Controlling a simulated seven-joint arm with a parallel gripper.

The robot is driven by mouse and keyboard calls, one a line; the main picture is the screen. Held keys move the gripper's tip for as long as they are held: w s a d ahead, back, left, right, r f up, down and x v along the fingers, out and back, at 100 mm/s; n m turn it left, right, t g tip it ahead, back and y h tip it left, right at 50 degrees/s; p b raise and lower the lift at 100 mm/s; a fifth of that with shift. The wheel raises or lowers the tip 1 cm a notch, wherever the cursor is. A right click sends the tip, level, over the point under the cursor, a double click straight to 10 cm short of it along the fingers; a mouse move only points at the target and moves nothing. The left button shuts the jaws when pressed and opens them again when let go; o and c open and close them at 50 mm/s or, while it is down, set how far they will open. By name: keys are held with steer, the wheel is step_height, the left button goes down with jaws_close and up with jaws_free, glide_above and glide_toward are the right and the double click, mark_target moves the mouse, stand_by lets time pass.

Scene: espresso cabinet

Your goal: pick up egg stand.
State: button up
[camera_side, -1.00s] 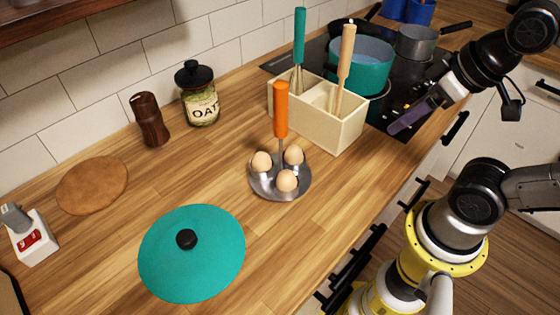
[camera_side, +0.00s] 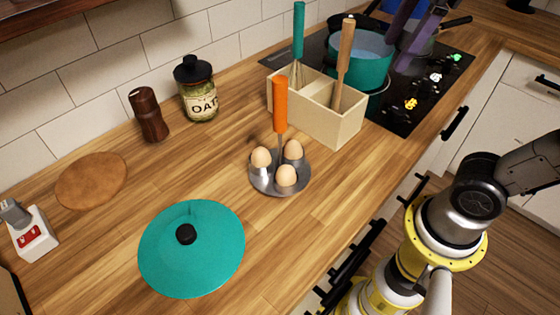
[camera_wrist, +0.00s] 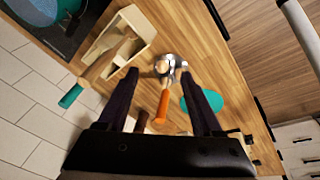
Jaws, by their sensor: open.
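The egg stand (camera_side: 280,105) stands upright on the wooden counter, in front of the wooden utensil box. It has a round metal tray, a tall orange handle and three brown eggs (camera_side: 285,176). In the wrist view the egg stand (camera_wrist: 162,106) shows between my fingers, with its handle pointing toward the camera's lower edge. My gripper (camera_side: 397,56) is open, with two dark purple fingers, at the top right of the side view over the stove area. It is well apart from the egg stand. In the wrist view my gripper (camera_wrist: 160,78) frames it at a distance, with nothing held.
The utensil box (camera_side: 312,118) holds a teal-handled and a wooden-handled tool, both tall. A teal pot (camera_side: 362,65) sits on the black hob behind it. A teal lid (camera_side: 205,265), oat jar (camera_side: 198,95) and brown mill (camera_side: 149,116) stand left. Counter right of the stand is clear.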

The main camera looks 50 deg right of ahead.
steer(key=w+a+r+n+g, duration=0.2)
steer(key=w+a+r+n, duration=0.3)
steer(key=w, duration=0.2)
steer(key=n+g, duration=0.1)
steer(key=n, duration=0.1)
glide_above(284, 73)
step_height(284, 73, down, 3)
step_height(284, 73, down, 8)
steer(key=shift+r, duration=0.15)
steer(key=shift+w+a+f, duration=0.1)
steer(key=shift+w+f, duration=0.05)
steer(key=shift+f, duration=1.3)
steer(key=shift+w+f, duration=0.1)
steer(key=shift+f, duration=1.35)
steer(key=shift+c, duration=0.2)
jaws_close()
steer(key=shift+r, duration=0.1)
